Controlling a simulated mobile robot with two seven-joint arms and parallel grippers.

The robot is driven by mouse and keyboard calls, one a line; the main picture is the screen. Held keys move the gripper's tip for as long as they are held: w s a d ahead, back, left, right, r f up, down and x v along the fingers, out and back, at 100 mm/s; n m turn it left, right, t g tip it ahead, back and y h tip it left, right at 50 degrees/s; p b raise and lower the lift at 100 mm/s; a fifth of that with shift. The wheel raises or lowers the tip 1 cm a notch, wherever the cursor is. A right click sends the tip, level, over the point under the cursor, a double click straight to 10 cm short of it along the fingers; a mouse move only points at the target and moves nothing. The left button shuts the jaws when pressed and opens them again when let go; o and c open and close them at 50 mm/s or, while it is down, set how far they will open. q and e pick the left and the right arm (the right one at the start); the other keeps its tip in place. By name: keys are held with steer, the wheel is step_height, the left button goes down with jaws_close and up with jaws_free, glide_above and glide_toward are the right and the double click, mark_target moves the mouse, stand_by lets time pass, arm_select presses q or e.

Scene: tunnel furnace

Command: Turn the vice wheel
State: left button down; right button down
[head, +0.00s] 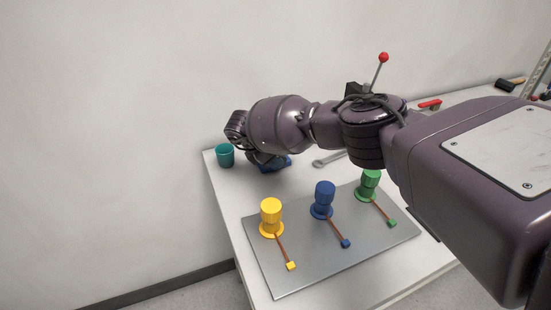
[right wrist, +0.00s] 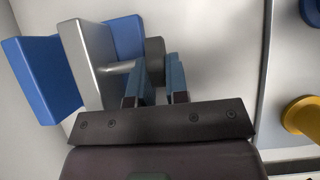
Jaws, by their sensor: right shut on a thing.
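The vice shows in the right wrist view as blue blocks (right wrist: 42,82) with a silver jaw plate (right wrist: 84,62) and a short silver spindle. Its small dark grey wheel (right wrist: 155,52) is at the spindle's end, on the right. My right gripper (right wrist: 161,72) has its two blue-grey fingers on either side of the wheel and is shut on it. In the head view only a blue part of the vice (head: 274,167) shows under my right wrist, which hides the wheel and fingers. My left gripper is out of view.
A teal cup (head: 225,156) stands left of the vice, near the table edge. A wrench (head: 328,160) lies to the right. A grey plate (head: 300,272) in front carries yellow (head: 271,213), blue (head: 323,196) and green (head: 370,182) knobbed pieces with cords. A wall rises behind.

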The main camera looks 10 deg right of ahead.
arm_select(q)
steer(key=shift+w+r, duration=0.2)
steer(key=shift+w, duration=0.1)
arm_select(e)
steer(key=shift+h, duration=0.6)
steer(key=shift+f, duration=0.1)
steer(key=c, duration=1.1)
jaws_free()
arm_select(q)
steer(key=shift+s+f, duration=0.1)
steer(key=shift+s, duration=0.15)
arm_select(e)
steer(key=shift+a, duration=0.1)
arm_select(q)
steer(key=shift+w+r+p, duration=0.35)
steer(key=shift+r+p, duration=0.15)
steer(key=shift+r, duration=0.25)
arm_select(e)
steer(key=v, duration=1)
steer(key=shift+s+a+r, duration=0.2)
steer(key=shift+a+r, duration=0.05)
steer(key=shift+r, duration=0.1)
